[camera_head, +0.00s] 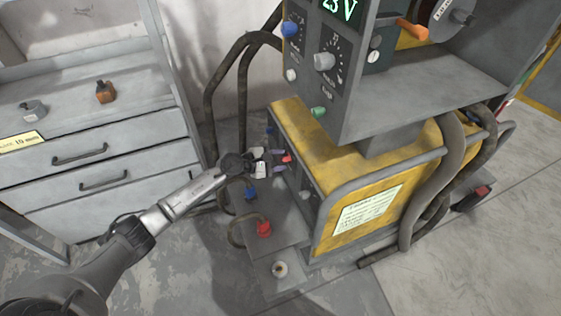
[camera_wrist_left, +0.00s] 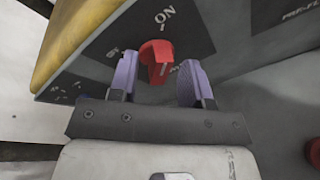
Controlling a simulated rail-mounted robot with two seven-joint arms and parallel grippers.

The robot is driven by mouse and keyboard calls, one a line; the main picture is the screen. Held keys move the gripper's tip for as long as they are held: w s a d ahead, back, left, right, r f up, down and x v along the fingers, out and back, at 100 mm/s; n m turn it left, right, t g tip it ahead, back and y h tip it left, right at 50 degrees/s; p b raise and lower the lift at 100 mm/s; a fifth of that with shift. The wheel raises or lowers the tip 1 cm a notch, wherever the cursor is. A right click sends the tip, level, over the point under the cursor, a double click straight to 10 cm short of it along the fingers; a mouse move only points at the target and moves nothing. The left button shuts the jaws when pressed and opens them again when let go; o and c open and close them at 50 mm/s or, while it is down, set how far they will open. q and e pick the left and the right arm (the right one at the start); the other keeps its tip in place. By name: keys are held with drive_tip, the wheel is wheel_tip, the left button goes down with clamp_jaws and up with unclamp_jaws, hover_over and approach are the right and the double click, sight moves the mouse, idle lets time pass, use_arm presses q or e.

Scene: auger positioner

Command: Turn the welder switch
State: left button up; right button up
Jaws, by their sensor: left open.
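The welder switch (camera_wrist_left: 157,61) is a red knob on a dark panel, with the word ON printed beside it, seen in the left wrist view. In the head view the red switch (camera_head: 287,158) shows small on the front of the yellow welder (camera_head: 355,172). My left gripper (camera_head: 277,161) is at that panel. In the left wrist view its two purple fingers (camera_wrist_left: 152,82) are open, one on each side of the red switch, with gaps visible on both sides. Whether the fingertips touch the panel cannot be told. My right gripper is in neither view.
A wire feeder box (camera_head: 330,75) with knobs and a "23 V" display overhangs the welder. Red (camera_head: 264,228) and blue (camera_head: 250,193) cable connectors sit below the switch. Thick cables (camera_head: 240,85) loop at the left. A grey drawer cabinet (camera_head: 95,150) stands at the left.

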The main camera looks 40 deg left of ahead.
use_arm(q)
drive_tip(key=shift+w+d+f, duration=0.1)
drive_tip(key=shift+w+d, duration=0.1)
drive_tip(key=shift+w, duration=0.1)
drive_tip(key=shift+c, duration=0.4)
clamp_jaws()
